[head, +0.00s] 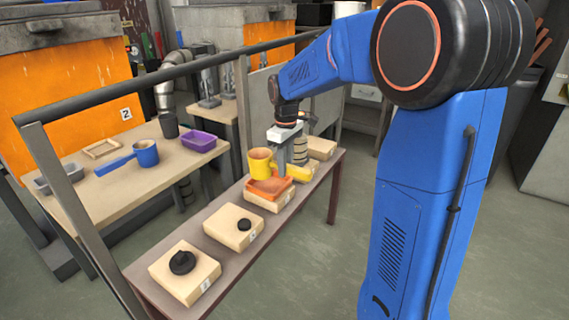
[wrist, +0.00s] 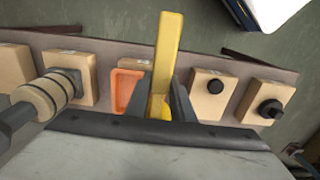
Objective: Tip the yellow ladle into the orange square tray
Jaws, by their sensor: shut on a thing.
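The yellow ladle (head: 260,161) is held up in the head view, its cup looking upright, its handle to the right. In the wrist view its handle (wrist: 167,50) runs up the picture; most of the cup is hidden. My gripper (head: 281,166) is shut on the handle, pointing down. The orange square tray (head: 270,188) lies on a pale block just below the ladle's cup. In the wrist view the tray (wrist: 124,90) shows left of the handle and looks empty where visible. What is inside the cup cannot be seen.
Pale blocks with black round pieces (head: 182,262) (head: 244,225) stand nearer on the same narrow table. A dark rail (head: 160,78) runs behind it. The table beyond holds a blue ladle (head: 146,153), a purple tray (head: 198,142) and a grey tray (head: 58,179).

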